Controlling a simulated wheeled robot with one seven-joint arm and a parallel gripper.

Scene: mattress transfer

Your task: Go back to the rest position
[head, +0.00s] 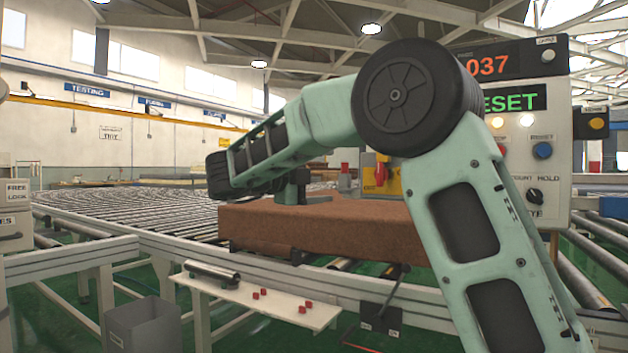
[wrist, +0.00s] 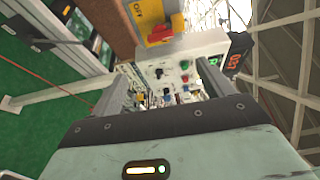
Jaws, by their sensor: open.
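My gripper (wrist: 165,82) is open in the wrist view, its two fingers apart with nothing held between them. Beyond the fingers is a control panel (wrist: 208,48) with several buttons and knobs. In the head view my pale green arm rises from the lower right, bends at a large dark joint and reaches left over the brown mattress (head: 290,226). The fingers cannot be made out clearly there. The mattress lies on the roller conveyor (head: 130,217), and part of it is hidden by my arm. Its brown side also shows at the top of the wrist view (wrist: 118,28).
A control box (head: 555,140) with a lit display stands at the right, partly behind my arm. A yellow switch box with a red knob (wrist: 158,27) is close by. A white shelf (head: 270,297) with small red blocks and a grey bin (head: 145,325) are in front of the conveyor.

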